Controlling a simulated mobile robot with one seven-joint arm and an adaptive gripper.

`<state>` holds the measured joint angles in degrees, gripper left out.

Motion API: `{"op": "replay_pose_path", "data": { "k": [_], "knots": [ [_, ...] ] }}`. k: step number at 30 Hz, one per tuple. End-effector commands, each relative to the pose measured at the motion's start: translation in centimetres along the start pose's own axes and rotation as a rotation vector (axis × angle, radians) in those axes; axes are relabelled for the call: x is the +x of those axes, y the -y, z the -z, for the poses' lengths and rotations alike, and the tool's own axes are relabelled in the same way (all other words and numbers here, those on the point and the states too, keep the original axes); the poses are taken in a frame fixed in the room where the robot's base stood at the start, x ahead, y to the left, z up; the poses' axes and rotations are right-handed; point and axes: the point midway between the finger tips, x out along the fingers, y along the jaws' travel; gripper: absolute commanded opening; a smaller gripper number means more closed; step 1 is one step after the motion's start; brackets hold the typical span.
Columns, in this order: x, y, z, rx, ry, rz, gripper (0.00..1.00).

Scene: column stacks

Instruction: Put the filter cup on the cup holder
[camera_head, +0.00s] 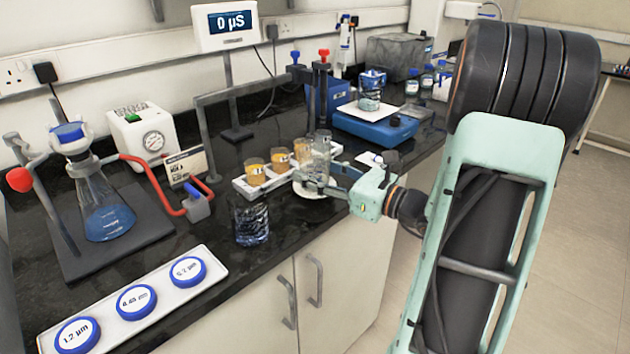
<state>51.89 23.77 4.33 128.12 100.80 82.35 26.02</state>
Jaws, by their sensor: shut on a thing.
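My gripper (330,179) reaches in from the right and is shut on a clear glass cup (320,152), which looks like the filter cup. The cup is upright above a round white base (316,192) at the right end of a white rack (243,188). I cannot tell whether the cup touches the base. The rack holds several orange-filled cups (255,175) to the left of my gripper. Which part is the cup holder is not clear.
A glass beaker (251,222) stands near the counter's front edge. A white tray of blue-rimmed filter discs (137,302) lies front left. A flask of blue liquid (103,215) stands left. A blue scale (375,127) is behind my gripper. A bare strip of counter lies left of the beaker.

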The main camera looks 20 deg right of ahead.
Motion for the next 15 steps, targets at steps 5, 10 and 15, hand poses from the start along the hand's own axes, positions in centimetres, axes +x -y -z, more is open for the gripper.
{"op": "replay_pose_path", "data": {
  "k": [5, 10, 15],
  "knots": [
    [-0.05, -0.03, 1.79, 0.001, 0.001, 0.001, 0.2],
    [-0.05, -0.04, 1.67, 0.0, 0.001, 0.001, 0.2],
    [-0.06, -0.05, 1.98, 0.001, 0.001, 0.001, 0.49]
  ]
}}
